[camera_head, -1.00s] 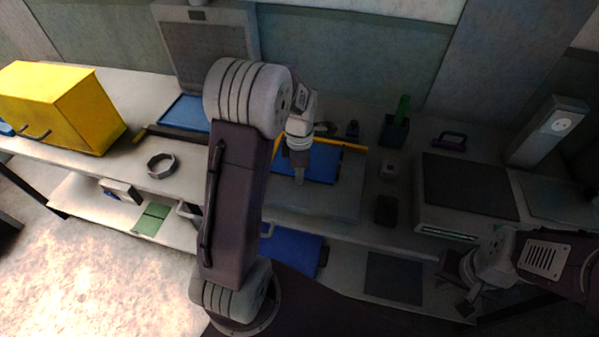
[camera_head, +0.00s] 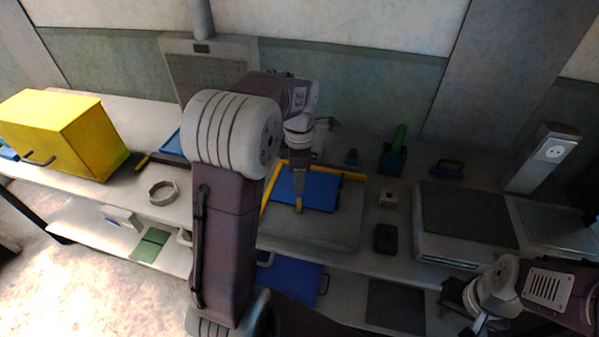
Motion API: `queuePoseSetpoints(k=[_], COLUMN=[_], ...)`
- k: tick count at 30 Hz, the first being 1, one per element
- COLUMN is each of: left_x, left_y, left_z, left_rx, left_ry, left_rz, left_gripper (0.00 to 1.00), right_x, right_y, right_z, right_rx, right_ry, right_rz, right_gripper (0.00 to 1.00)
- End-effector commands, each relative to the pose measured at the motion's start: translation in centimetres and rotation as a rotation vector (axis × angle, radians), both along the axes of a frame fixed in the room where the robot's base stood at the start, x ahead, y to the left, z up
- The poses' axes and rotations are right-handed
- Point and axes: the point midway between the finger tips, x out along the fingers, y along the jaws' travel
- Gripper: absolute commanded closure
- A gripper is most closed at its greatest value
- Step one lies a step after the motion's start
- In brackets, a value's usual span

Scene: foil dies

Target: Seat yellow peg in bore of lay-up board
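The grey lay-up board (camera_head: 330,236) lies on the bench in front of me, with a blue sheet (camera_head: 318,192) and yellow edge strips (camera_head: 335,173) on it. The bore is not visible. I cannot tell whether the peg touches the board. My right gripper (camera_head: 474,314) is low at the right, away from the board; its fingers are too dark to read.
A yellow cabinet (camera_head: 62,132) and a grey ring (camera_head: 163,193) stand at left. Right of the board are a dark holder with a green cylinder (camera_head: 399,138), a small grey block (camera_head: 388,199), a black block (camera_head: 386,239) and a machine (camera_head: 465,213). My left arm hides part of the bench.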

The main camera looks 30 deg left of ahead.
Motion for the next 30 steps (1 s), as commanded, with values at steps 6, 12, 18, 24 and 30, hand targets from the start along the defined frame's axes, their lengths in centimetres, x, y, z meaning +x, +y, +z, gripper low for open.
queuePoseSetpoints(k=[6, 12, 18, 24, 30], left_x=[0.0, -1.2, -6.5, -11.4, -12.8], left_y=[0.0, -1.3, -5.1, -7.1, -7.5], left_z=[1.7, 0.4, -4.3, -7.3, -8.1], left_rx=[0.000, -0.001, 0.023, 0.076, 0.097], left_ry=[0.000, -0.008, -0.053, -0.078, -0.081], left_rz=[0.000, -0.244, -1.154, -1.849, -2.047], left_gripper=[0.65, 0.65, 0.65, 0.65, 0.65], right_x=[0.0, 0.0, 0.0, 0.0, 0.0], right_y=[0.0, 0.0, 0.0, 0.0, 0.0], right_z=[0.3, 0.2, 0.2, 0.2, 0.2], right_rx=[0.000, 0.000, 0.000, 0.000, 0.000], right_ry=[0.000, 0.000, 0.000, 0.000, 0.000], right_rz=[0.000, 0.000, 0.000, 0.000, 0.000], right_gripper=[1.00, 1.00, 1.00, 1.00, 1.00])
